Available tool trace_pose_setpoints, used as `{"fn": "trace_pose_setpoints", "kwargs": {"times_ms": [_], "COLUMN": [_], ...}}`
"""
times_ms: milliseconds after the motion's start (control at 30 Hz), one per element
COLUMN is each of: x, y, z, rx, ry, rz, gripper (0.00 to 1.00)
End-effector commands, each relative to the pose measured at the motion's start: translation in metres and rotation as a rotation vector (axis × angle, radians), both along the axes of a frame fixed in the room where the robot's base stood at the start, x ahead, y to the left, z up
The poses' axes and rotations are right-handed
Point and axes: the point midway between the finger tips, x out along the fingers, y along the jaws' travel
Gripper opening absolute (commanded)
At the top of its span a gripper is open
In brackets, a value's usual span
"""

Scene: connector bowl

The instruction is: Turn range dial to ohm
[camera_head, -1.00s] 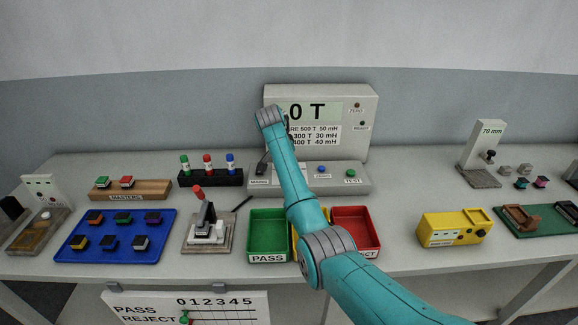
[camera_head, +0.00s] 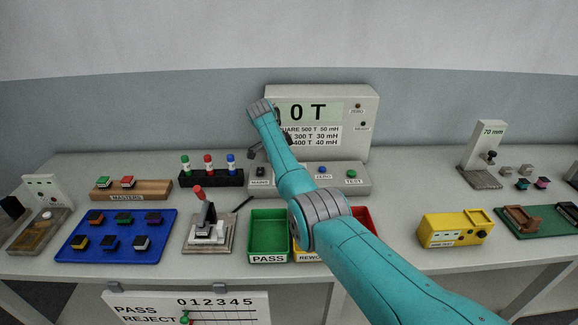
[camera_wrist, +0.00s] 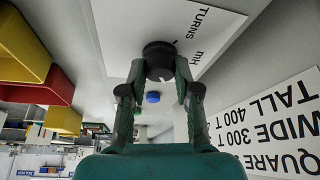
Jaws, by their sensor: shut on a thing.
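The range dial (camera_wrist: 160,57) is a round black knob on a pale panel in the wrist view. The printed words TURNS and mH stand beside it; I see no ohm mark, and I cannot tell which mark the dial points at. My gripper (camera_wrist: 160,73) is shut on the dial, with one finger on each side of it. In the head view the tester (camera_head: 370,105) stands at the back with a display reading 0 T. My arm crosses in front of it and hides the dial there.
A blue button (camera_wrist: 153,97) sits near the fingers. In the head view a green TEST button (camera_head: 351,174) is on the tester's right. Green (camera_head: 268,225) and red (camera_head: 366,215) bins stand in front. A rack of coloured pens (camera_head: 210,178) is left of the tester.

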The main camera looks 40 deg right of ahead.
Motion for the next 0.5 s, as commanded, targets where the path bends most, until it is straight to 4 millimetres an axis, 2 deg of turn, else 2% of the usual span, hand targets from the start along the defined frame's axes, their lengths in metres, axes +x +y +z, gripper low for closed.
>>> {"fn": "trace_pose_setpoints", "kwargs": {"times_ms": [433, 467, 500], "x": [0.0003, 0.0003, 0.0003], "y": [0.0005, 0.0005, 0.0005], "z": [-0.0004, -0.0004, -0.0004], "rx": [0.002, 0.002, 0.002], "ry": [-0.001, -0.001, -0.001], "rz": [-0.009, -0.009, -0.009], "gripper": [0.0, 0.36, 0.46]}}
